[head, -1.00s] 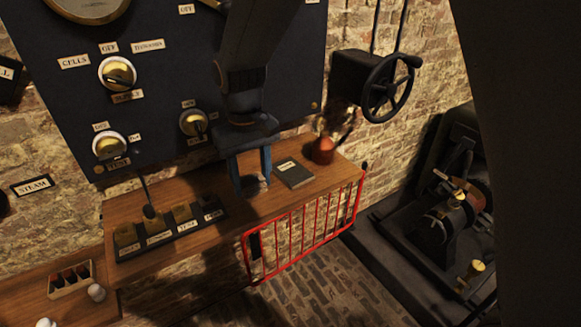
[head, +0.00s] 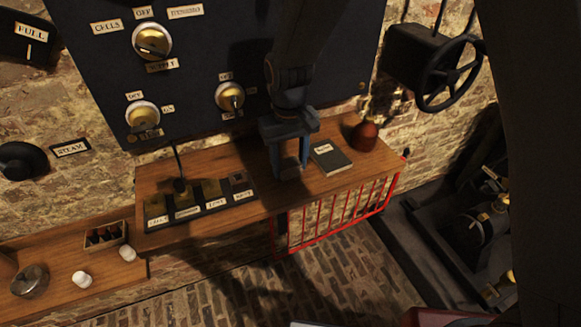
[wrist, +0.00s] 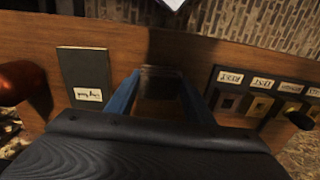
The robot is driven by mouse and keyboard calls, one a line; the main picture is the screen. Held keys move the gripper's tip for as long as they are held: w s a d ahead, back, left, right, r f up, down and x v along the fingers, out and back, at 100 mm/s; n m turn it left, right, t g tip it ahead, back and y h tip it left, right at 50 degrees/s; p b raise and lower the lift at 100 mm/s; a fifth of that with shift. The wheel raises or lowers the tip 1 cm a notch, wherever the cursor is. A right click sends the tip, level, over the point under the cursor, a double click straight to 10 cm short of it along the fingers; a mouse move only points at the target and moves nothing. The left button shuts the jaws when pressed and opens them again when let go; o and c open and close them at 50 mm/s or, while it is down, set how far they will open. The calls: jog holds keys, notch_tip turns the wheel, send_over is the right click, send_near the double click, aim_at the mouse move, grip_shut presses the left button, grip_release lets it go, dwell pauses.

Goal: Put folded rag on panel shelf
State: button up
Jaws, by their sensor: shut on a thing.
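The panel shelf (head: 215,160) is a brown wooden board below the dark panel; it fills much of the wrist view (wrist: 215,52). My gripper (head: 290,170) is over the shelf, pointing down, between the labelled switch row and the dark notebook. Its blue fingers (wrist: 160,85) are shut on a small brownish piece, which I take for the folded rag (wrist: 160,82). The rag is mostly hidden by the fingers in the head view. It is low at the shelf top; I cannot tell whether it touches the wood.
The notebook (head: 331,158) lies just right of my gripper, with a red-brown vessel (head: 364,134) beyond it. The labelled switch row (head: 200,200) is to the left. A black handwheel (head: 449,75) is on the right wall.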

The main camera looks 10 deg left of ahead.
aim_at(289, 164)
jog(key=shift+f, duration=1.25)
jog(key=shift+f, duration=0.1)
jog(key=o, duration=1)
notch_tip(289, 164, up, 12)
jog(key=b, duration=0.2)
jog(key=shift+b, duration=0.35)
jog(key=s+d+f+m, duration=0.1)
jog(key=s+d+m, duration=0.1)
jog(key=d, duration=0.7)
jog(key=s+d+f+m, duration=0.2)
jog(key=s+d, duration=0.2)
jog(key=d, duration=0.6)
jog(key=s+d+f+m+t, duration=0.1)
jog(key=s+d+m, duration=0.1)
jog(key=d, duration=0.7)
jog(key=shift+s+d+f, duration=0.1)
jog(key=shift+s+d, duration=0.05)
jog(key=shift+s, duration=0.3)
jog(key=shift+s+d+f, duration=0.1)
jog(key=shift+s, duration=0.35)
